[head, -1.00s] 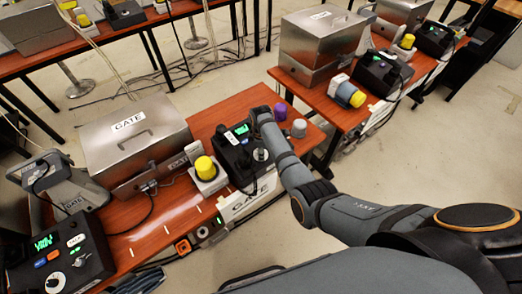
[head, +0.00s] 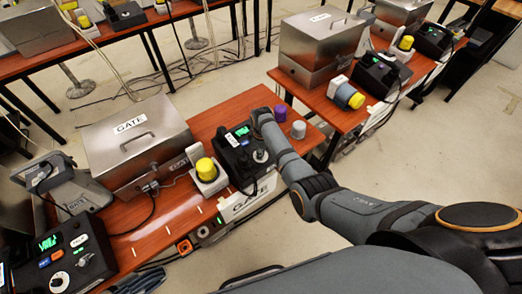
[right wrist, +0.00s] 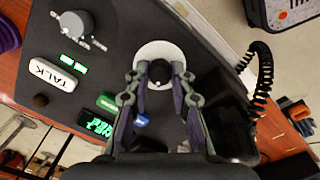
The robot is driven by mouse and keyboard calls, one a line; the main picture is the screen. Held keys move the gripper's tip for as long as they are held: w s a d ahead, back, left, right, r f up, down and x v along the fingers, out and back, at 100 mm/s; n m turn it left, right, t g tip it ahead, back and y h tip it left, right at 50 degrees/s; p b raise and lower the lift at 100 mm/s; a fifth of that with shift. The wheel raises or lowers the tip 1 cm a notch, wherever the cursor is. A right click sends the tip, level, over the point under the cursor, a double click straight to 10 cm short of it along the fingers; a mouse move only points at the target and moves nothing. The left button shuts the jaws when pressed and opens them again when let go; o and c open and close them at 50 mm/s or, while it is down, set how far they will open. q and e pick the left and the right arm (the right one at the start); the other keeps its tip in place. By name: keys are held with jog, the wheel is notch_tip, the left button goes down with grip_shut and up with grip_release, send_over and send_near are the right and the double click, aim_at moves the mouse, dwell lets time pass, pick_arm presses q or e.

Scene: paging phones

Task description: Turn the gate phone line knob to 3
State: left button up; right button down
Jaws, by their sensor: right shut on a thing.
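The gate phone is a black desk unit (head: 238,158) on the red-brown table, above a white GATE sign. In the right wrist view its sloping panel (right wrist: 110,65) carries a TALK button (right wrist: 52,75), a green display (right wrist: 97,121) and a grey knob (right wrist: 75,23). A black knob on a white round dial (right wrist: 158,52) sits between my right fingertips. My right gripper (right wrist: 157,75) is shut on this black knob. I cannot read the dial's numbers. My left gripper is not in view.
A metal GATE box (head: 140,140) and a yellow-topped beacon (head: 206,170) stand left of the phone.

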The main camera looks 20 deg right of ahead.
aim_at(265, 157)
jog(key=m+p, duration=0.1)
jog(key=m, duration=0.5)
jog(key=shift+m+p, duration=0.3)
jog(key=shift+p, duration=0.1)
jog(key=m+y+p, duration=0.1)
jog(key=m, duration=0.4)
jog(key=shift+m, duration=0.4)
jog(key=c, duration=1.1)
grip_release()
jog(key=shift+d, duration=0.1)
jog(key=shift+c, duration=0.2)
notch_tip(265, 157, up, 12)
jog(key=d, duration=0.1)
jog(key=shift+s, duration=0.35)
